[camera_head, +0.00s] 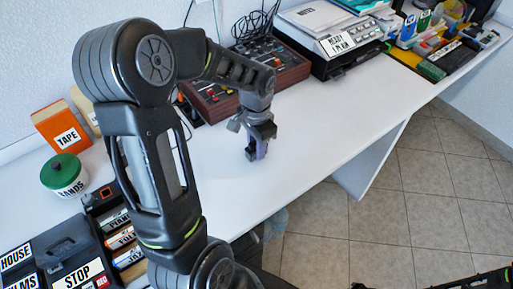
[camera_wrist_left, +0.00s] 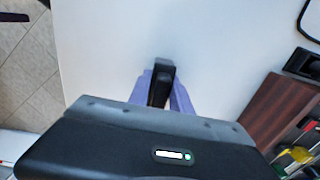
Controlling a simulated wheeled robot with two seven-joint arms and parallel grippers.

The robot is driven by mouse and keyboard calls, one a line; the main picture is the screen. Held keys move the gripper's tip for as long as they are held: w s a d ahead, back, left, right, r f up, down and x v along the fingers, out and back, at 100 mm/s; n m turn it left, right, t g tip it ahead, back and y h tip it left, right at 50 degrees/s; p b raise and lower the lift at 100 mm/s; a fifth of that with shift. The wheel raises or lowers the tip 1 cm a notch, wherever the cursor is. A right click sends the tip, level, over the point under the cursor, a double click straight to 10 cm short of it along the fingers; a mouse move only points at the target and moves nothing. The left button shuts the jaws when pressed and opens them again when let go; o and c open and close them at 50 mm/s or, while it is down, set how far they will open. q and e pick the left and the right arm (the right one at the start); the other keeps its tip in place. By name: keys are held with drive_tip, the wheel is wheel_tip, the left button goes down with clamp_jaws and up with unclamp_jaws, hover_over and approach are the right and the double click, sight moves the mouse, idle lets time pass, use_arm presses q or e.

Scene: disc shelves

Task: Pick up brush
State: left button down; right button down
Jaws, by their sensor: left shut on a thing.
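My left gripper (camera_head: 257,148) points down over the white table, near its front edge. In the left wrist view, its purple fingers (camera_wrist_left: 161,88) are shut on a small black thing, which I take to be the brush (camera_wrist_left: 160,72). The brush sticks out a little beyond the fingertips. In the head view only a dark bit of it shows at the fingertips, and I cannot tell whether it touches the table. My right gripper does not show clearly in either view.
Behind the gripper stands a brown wooden box with knobs (camera_head: 283,62), and a printer (camera_head: 328,40) is farther right. An orange TAPE box (camera_head: 62,126) and a green-lidded jar (camera_head: 64,175) stand left. The white table (camera_head: 345,110) is clear right of the gripper.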

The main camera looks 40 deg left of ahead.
use_arm(q)
wheel_tip(320, 180, up, 10)
drive_tip(key=shift+r+p, duration=0.1)
drive_tip(key=shift+p, duration=0.2)
idle(0.3)
idle(0.4)
